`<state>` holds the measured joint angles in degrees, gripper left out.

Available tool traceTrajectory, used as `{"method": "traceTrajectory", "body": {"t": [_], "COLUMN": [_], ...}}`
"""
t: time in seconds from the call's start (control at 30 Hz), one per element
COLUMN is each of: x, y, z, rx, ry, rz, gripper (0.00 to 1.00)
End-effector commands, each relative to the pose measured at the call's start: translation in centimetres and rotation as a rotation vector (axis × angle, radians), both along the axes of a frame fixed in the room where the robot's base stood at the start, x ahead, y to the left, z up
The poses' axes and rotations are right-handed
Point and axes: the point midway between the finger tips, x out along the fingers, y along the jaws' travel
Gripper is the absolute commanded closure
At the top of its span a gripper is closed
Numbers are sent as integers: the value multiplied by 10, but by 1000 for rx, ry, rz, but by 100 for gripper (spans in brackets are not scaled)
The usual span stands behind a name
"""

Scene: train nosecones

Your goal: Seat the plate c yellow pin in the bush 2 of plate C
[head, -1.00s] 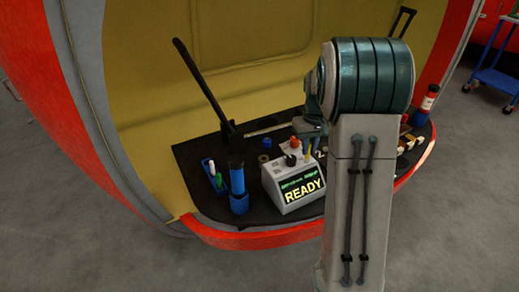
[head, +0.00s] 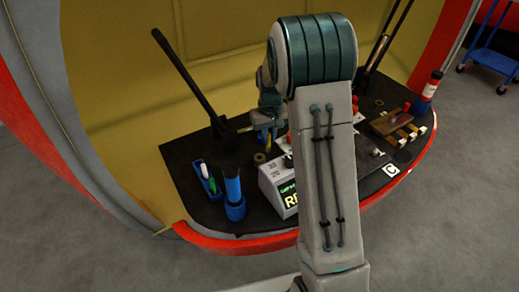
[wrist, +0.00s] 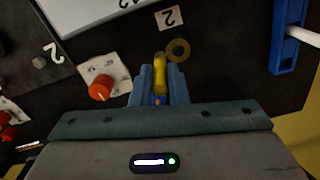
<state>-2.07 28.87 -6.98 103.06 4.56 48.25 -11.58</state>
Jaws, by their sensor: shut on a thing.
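My gripper (wrist: 160,88) is shut on a yellow pin (wrist: 160,70), which points away from the wrist over the dark bench top. In the head view my gripper (head: 264,128) is above the bench, partly behind my arm. A brass ring (wrist: 179,50) lies on the bench just beyond and to the right of the pin in the wrist view. It also shows in the head view (head: 260,157). The pin looks apart from the ring. I cannot make out bush 2 of plate C.
A white box with a lit display (head: 280,190) stands in front. A blue holder with pens (head: 207,180) and a blue cylinder (head: 233,190) stand left. A tall black lever (head: 185,80) rises behind. A red knob (wrist: 100,88) sits near my gripper.

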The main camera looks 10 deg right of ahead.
Motion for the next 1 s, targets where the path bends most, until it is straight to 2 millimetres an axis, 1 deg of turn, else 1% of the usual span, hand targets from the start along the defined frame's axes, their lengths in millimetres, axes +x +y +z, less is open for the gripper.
{"method": "traceTrajectory", "body": {"t": [0.03, 0.1, 0.23, 0.37, 0.5, 0.6, 0.83, 0.93, 0.97, 1.0], "x": [2, 4, 6, 6, 5, 5, 6, 6, 6, 6], "y": [10, 19, 28, 29, 29, 29, 29, 29, 29, 29], "z": [-6, -12, -17, -26, -48, -58, -58, -61, -60, -59], "rx": [0, 0, -1, -1, 0, 0, 0, 0, 0, 0], "ry": [2, 1, -1, 2, 3, 2, -1, -1, -1, -1], "rz": [4, 3, 0, -1, 0, 0, 0, 0, 0, 0], "gripper": [100, 100, 100, 100, 100, 100, 100, 100, 78, 66]}}
